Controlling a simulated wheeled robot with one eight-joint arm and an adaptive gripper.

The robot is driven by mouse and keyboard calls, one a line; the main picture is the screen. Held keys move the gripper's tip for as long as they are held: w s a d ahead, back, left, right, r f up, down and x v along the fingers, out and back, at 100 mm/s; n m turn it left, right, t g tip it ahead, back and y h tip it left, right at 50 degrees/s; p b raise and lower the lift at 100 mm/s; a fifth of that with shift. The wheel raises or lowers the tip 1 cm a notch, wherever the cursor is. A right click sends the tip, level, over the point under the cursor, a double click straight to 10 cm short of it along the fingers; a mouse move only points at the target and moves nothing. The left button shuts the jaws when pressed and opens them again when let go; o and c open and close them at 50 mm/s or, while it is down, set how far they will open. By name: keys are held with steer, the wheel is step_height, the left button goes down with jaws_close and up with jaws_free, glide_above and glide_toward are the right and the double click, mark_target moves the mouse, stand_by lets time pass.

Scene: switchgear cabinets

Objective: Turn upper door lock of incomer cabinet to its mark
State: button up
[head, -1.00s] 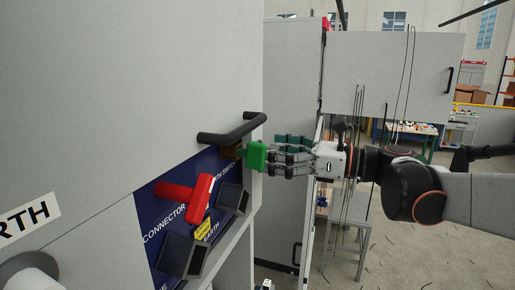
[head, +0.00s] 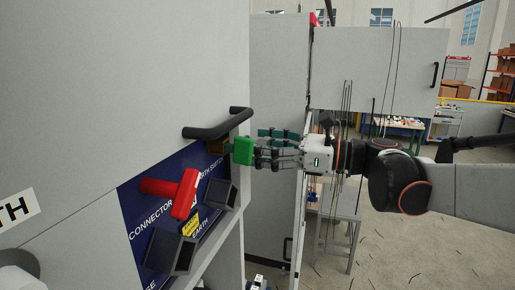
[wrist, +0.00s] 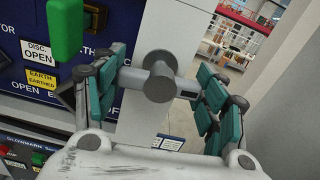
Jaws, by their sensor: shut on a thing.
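In the wrist view a grey T-shaped handle (wrist: 160,80) with a round hub lies between the teal-padded fingers of my gripper (wrist: 163,90). The fingers are shut on it, at both ends of its crossbar. I take it to be the door lock; no mark for it is readable. In the head view my gripper (head: 268,150) reaches in from the right, behind a green handle (head: 242,151) near the cabinet edge. The T-handle is hidden there. The grey cabinet (head: 120,80) fills the left side.
A black bar handle (head: 215,127) sticks out above the blue panel (head: 150,215). A red handle (head: 182,194) also projects from that panel. The green handle hangs close to my fingers in the wrist view (wrist: 65,28). A stool (head: 340,212) stands on open floor to the right.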

steer(key=n+b, duration=0.1)
steer(key=n, duration=0.3)
steer(key=n+b, duration=0.1)
steer(key=n, duration=0.3)
steer(key=shift+n+b, duration=0.3)
steer(key=shift+b, duration=0.1)
steer(key=n+b, duration=0.1)
steer(key=n, duration=0.3)
steer(key=shift+n, duration=0.3)
steer(key=shift+n+b, duration=0.3)
steer(key=shift+n, duration=1.5)
steer(key=o, duration=1.1)
steer(key=shift+r, duration=0.1)
